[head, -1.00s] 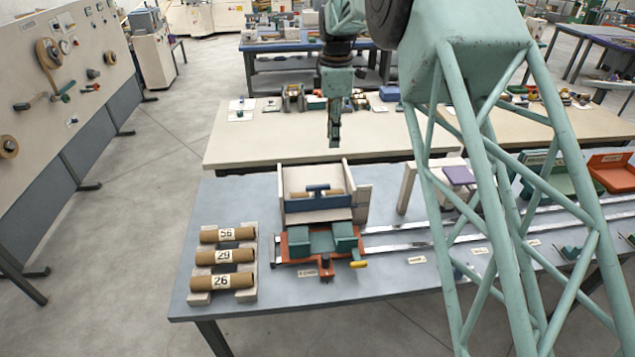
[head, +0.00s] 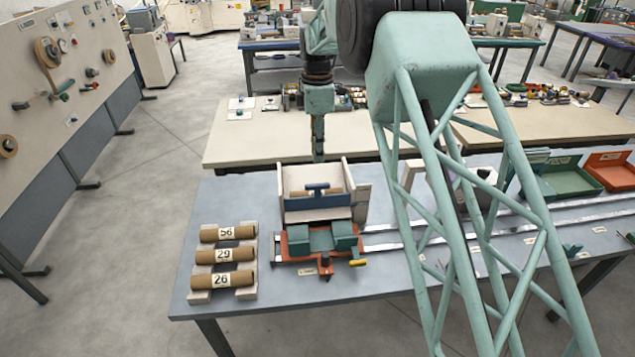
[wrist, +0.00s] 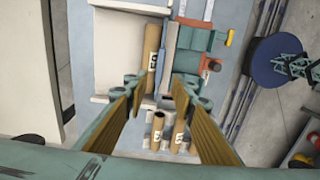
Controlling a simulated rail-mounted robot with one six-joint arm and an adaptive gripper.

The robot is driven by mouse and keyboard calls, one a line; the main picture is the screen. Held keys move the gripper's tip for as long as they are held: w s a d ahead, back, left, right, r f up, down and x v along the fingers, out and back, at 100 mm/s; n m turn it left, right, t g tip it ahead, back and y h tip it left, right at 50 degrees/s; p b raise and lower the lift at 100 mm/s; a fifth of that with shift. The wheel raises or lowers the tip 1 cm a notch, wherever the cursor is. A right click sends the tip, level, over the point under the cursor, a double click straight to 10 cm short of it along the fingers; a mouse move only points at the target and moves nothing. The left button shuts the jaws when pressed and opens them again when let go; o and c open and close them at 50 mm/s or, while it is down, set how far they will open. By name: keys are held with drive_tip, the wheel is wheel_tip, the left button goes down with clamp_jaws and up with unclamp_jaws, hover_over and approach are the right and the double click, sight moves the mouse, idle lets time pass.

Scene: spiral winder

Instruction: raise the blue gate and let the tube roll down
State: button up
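The blue gate (head: 318,201) stands lowered across the front of the pale feeder box (head: 361,197), with a blue bar handle (head: 317,187) on top. A brown cardboard tube (head: 335,190) lies behind the gate, partly hidden by it; the wrist view shows this tube (wrist: 151,52) with a number label. My gripper (head: 318,156) points down above the back of the box, apart from gate and tube. In the wrist view my gripper (wrist: 160,82) has its fingers spread wide with nothing between them. An orange carriage (head: 293,242) with a green cradle (head: 320,239) sits in front of the box.
Three tubes, 56 (head: 228,233), 29 (head: 226,255) and 26 (head: 223,279), lie on a pale rack at left. Metal rails (head: 400,245) run right from the carriage. Green (head: 567,181) and orange (head: 608,170) trays stand far right.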

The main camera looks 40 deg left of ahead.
sight(317, 184)
drive_tip(key=shift+f+p, duration=0.65)
drive_tip(key=shift+f, duration=5.95)
clamp_jaws()
